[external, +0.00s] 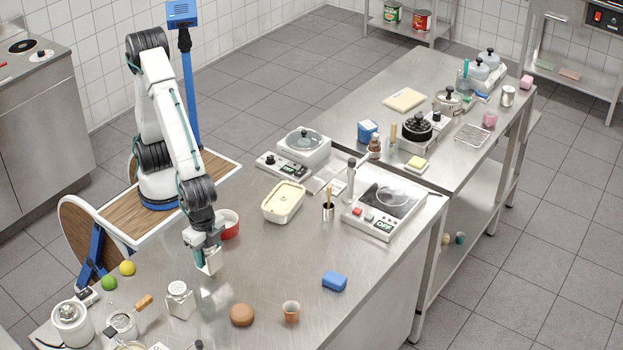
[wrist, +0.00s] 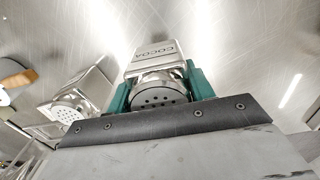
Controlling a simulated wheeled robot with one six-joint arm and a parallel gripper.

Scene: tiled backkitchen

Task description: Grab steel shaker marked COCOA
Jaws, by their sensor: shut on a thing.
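The steel shaker marked COCOA (wrist: 153,58) is between the teal fingers of my gripper (wrist: 160,90) in the wrist view. Its lettering and perforated lid show, and the fingers are shut on its two sides. In the external view my gripper (external: 204,246) points down over the near table, with the shaker (external: 211,263) partly hidden in it. A reflection lies below the shaker on the steel top, and it appears to be a little above the surface. A second steel shaker (external: 180,299) stands close by; it also shows in the wrist view (wrist: 78,100), left of the held one, its marking not readable.
A brown round thing (external: 242,315), a small cup (external: 291,311) and a blue sponge (external: 335,281) lie to the right on the steel table. A red and white bowl (external: 229,223) is just behind my gripper. A lime (external: 109,282) and a lemon (external: 127,268) are left.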

